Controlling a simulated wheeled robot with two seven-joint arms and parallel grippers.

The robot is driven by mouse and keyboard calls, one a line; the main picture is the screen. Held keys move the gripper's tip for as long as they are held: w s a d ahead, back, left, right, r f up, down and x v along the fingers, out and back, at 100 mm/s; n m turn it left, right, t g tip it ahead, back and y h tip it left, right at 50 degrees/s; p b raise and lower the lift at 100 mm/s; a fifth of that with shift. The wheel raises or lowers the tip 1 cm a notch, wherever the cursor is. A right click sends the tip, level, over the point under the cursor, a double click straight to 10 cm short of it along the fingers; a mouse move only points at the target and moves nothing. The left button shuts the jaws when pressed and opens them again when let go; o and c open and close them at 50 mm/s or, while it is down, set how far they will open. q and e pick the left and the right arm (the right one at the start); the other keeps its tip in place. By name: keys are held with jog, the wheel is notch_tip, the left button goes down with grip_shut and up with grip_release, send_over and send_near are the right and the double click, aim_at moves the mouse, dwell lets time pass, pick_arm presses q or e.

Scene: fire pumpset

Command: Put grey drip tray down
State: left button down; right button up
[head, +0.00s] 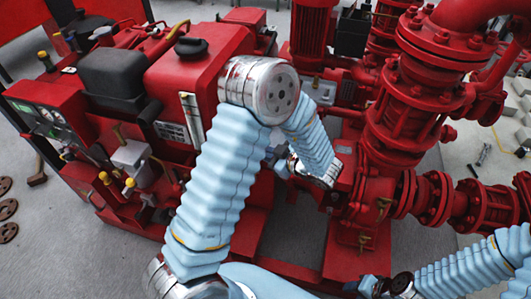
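I cannot make out a grey drip tray in the head view. My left arm's pale blue sleeved links rise from the bottom centre to a metal joint, then drop to a metal wrist (315,170) in front of the red pumpset (395,150).
A red engine unit (197,75) with a black filler cap and a dark box (112,73) stands at the left. Red flanged pipes (432,60) fill the right. Round rusty discs (8,208) and a hammer (38,170) lie on the grey floor at far left.

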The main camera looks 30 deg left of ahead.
pick_arm(q)
jog(key=shift+w+a, duration=0.7)
jog(key=shift+w, duration=0.1)
jog(key=shift+s+d+f+b, duration=0.1)
jog(key=shift+f+b, duration=0.75)
jog(key=shift+b, duration=0.05)
jog(key=shift+r, duration=0.1)
jog(key=c, duration=1.2)
grip_release()
jog(key=shift+c, duration=0.2)
jog(key=v, duration=1.2)
